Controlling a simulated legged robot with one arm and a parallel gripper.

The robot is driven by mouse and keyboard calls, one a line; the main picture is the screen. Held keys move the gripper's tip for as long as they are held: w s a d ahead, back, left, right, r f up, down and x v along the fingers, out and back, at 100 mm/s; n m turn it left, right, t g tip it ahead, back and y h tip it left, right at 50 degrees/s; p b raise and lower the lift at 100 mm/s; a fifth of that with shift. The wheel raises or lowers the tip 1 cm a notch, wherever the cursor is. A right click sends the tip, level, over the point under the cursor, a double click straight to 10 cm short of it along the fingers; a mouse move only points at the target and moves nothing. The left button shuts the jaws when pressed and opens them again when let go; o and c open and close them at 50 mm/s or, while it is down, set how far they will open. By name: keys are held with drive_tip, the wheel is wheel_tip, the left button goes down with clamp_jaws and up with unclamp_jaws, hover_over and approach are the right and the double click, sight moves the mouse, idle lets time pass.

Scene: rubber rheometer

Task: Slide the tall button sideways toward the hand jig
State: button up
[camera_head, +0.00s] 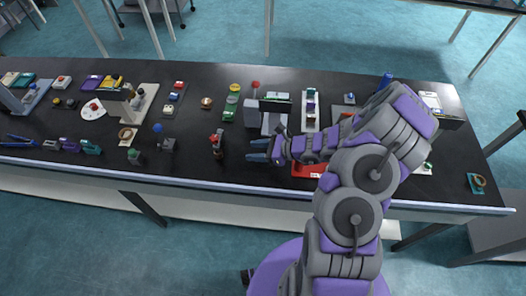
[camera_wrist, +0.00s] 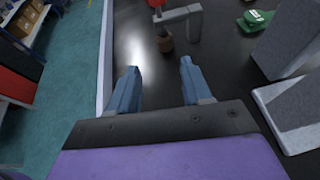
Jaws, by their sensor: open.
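A small upright piece with a red top and dark body (camera_head: 217,146) stands left of my gripper (camera_head: 258,150) in the head view; it looks like the tall button. The wrist view shows a brown round base (camera_wrist: 165,43), a red part (camera_wrist: 157,4) and a grey bracket (camera_wrist: 181,14) ahead of the fingers. I cannot tell how these parts join or which thing is the hand jig. My gripper (camera_wrist: 158,84) is open and empty, its blue fingers low over the table and apart from the upright piece. The red part is cut by the frame's top.
The black table (camera_head: 330,83) holds a grey device (camera_head: 252,113) behind my gripper and green round pieces (camera_head: 231,108) behind the upright piece. A dark block (camera_head: 168,144) stands farther left. A red tray (camera_head: 306,171) lies under my arm. The front edge (camera_head: 200,179) is close.

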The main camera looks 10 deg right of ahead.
sight(218, 151)
drive_tip(key=shift+d+f+m, duration=0.3)
drive_tip(key=shift+d+f, duration=0.15)
drive_tip(key=shift+d, duration=0.05)
drive_tip(key=b+x, duration=0.2)
drive_tip(key=x, duration=1.5)
drive_tip(key=shift+w+a+f+b, duration=0.1)
drive_tip(key=shift+w+f+b, duration=0.1)
drive_tip(key=shift+b, duration=0.2)
drive_tip(key=shift+c, duration=0.3)
drive_tip(key=c, duration=0.7)
